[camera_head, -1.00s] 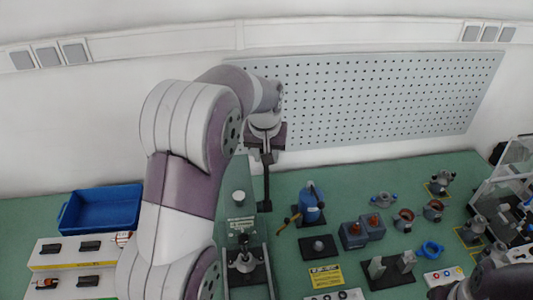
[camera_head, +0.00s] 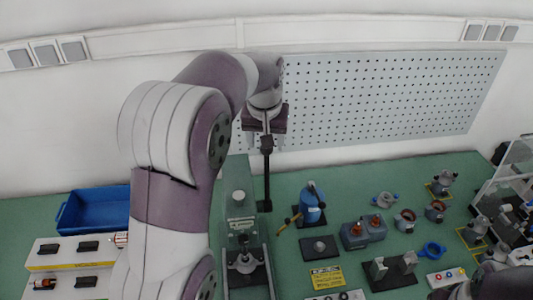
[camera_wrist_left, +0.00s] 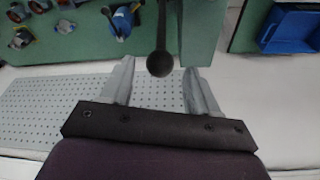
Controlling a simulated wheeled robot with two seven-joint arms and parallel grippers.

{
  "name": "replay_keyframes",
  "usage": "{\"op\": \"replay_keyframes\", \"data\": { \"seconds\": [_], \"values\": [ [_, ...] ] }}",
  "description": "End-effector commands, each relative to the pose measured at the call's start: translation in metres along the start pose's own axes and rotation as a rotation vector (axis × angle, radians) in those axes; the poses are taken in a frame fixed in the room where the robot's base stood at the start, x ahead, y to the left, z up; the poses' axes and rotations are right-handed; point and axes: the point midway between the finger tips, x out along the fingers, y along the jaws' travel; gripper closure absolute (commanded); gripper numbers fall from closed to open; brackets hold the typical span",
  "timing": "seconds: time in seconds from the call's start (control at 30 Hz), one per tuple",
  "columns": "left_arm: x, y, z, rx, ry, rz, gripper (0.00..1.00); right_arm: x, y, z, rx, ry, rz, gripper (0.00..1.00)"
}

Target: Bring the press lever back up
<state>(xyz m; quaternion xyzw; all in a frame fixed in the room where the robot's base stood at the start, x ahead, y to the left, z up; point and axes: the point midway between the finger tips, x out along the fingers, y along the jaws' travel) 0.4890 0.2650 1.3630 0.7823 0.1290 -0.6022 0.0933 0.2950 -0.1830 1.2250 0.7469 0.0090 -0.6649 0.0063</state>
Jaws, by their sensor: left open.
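The green press (camera_head: 240,205) stands on the bench left of centre, partly behind my left arm. Its dark lever (camera_head: 267,180) is a thin rod beside the press column, running upright in the head view towards my left gripper (camera_head: 266,128). In the left wrist view the lever's round black knob (camera_wrist_left: 160,63) sits between the fingertips of my left gripper (camera_wrist_left: 157,70). The gripper is open, with a visible gap between the knob and each finger. My right gripper cannot be made out.
A blue bin (camera_head: 95,212) and a white tray (camera_head: 70,258) stand at the left. A blue device with a brass handle (camera_head: 310,205) stands right of the lever, near several motor parts. A perforated panel (camera_head: 380,95) is on the wall behind.

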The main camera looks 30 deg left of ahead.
Motion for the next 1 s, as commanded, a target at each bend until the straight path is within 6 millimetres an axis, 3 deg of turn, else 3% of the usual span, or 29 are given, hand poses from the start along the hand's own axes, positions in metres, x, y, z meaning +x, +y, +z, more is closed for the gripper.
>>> {"op": "replay_keyframes", "data": {
  "seconds": [0.03, 0.2, 0.33, 0.6, 0.63, 0.73, 0.8, 1.0],
  "values": [
    [-0.029, 0.000, -0.004, 0.001, -0.004, 0.000, 0.40, -0.030, 0.000, -0.004, 0.000, 0.001, 0.000, 0.57],
    [-0.062, 0.000, -0.003, 0.000, -0.007, -0.001, 0.40, -0.059, 0.000, -0.008, 0.000, 0.003, 0.000, 0.57],
    [-0.071, 0.000, -0.002, 0.000, -0.008, -0.001, 0.40, -0.065, 0.000, -0.008, 0.000, 0.002, 0.000, 0.57],
    [-0.070, 0.000, -0.001, 0.000, -0.007, -0.001, 0.40, -0.064, 0.000, -0.008, 0.000, 0.002, 0.000, 0.57],
    [-0.069, 0.000, -0.001, 0.000, -0.007, -0.001, 0.49, -0.063, 0.000, -0.008, 0.000, 0.002, 0.000, 0.57],
    [-0.053, 0.002, 0.009, 0.016, -0.011, 0.004, 0.82, -0.054, 0.000, -0.007, 0.000, 0.002, 0.000, 0.57],
    [-0.031, 0.005, 0.025, 0.045, -0.017, 0.012, 1.00, -0.042, 0.000, -0.005, 0.000, 0.002, 0.000, 0.57],
    [0.047, 0.016, 0.092, 0.147, -0.040, 0.039, 1.00, 0.004, 0.000, 0.000, 0.000, 0.002, 0.000, 0.57]
  ]
}}
